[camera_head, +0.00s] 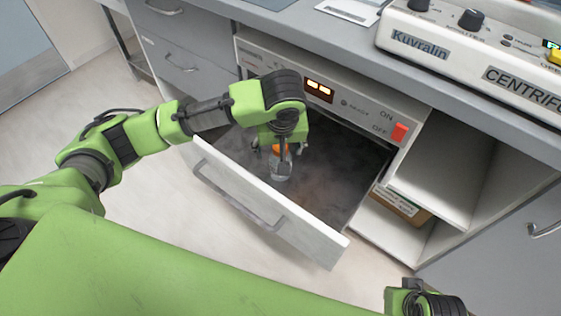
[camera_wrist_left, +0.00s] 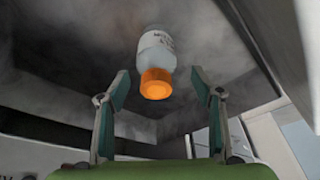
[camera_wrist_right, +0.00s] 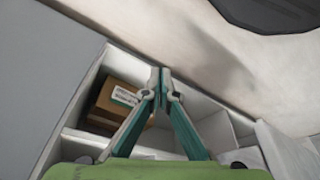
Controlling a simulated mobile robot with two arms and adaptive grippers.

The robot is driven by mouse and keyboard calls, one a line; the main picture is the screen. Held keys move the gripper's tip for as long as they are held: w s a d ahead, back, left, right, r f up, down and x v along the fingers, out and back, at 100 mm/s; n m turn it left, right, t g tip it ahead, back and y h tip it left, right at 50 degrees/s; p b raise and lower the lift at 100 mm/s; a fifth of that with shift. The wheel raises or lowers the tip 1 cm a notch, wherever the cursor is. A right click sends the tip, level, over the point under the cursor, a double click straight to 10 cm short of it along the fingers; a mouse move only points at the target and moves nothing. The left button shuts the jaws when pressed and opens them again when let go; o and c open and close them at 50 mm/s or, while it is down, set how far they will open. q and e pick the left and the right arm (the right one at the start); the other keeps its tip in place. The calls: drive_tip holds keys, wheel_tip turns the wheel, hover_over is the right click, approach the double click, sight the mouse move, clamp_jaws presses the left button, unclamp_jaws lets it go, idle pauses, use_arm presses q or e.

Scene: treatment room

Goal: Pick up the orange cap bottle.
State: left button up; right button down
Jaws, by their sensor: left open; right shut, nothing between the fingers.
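The orange cap bottle (camera_head: 278,168) stands in the open drawer (camera_head: 325,170), mostly behind my left gripper in the head view. In the left wrist view its orange cap and pale labelled body (camera_wrist_left: 157,62) show between and beyond the fingertips. My left gripper (camera_head: 283,158) is open above the bottle, one finger on each side of the cap, with gaps to both. My right gripper (camera_wrist_right: 160,75) is shut and empty, away from the drawer. In the head view only part of the right wrist shows at the bottom right.
The drawer front (camera_head: 265,205) has a metal handle. Above it is a panel with a lit display (camera_head: 319,88) and a red switch (camera_head: 400,132). A centrifuge (camera_head: 470,60) stands on the counter. A brown box (camera_head: 402,203) lies on a shelf right of the drawer.

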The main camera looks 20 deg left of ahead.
use_arm(q)
drive_tip(key=f, duration=0.1)
drive_tip(key=w+f+b, duration=0.1)
drive_tip(key=shift+w+f, duration=0.2)
drive_tip(key=shift+f, duration=0.15)
drive_tip(key=shift+w+a+f+b, duration=0.1)
drive_tip(key=shift+f+b, duration=0.3)
drive_tip(key=shift+f, duration=0.2)
drive_tip(key=shift+w+f, duration=0.15)
drive_tip(key=shift+f, duration=0.25)
use_arm(e)
drive_tip(key=v, duration=0.4)
drive_tip(key=shift+r, duration=0.15)
use_arm(q)
drive_tip(key=c, duration=1.4)
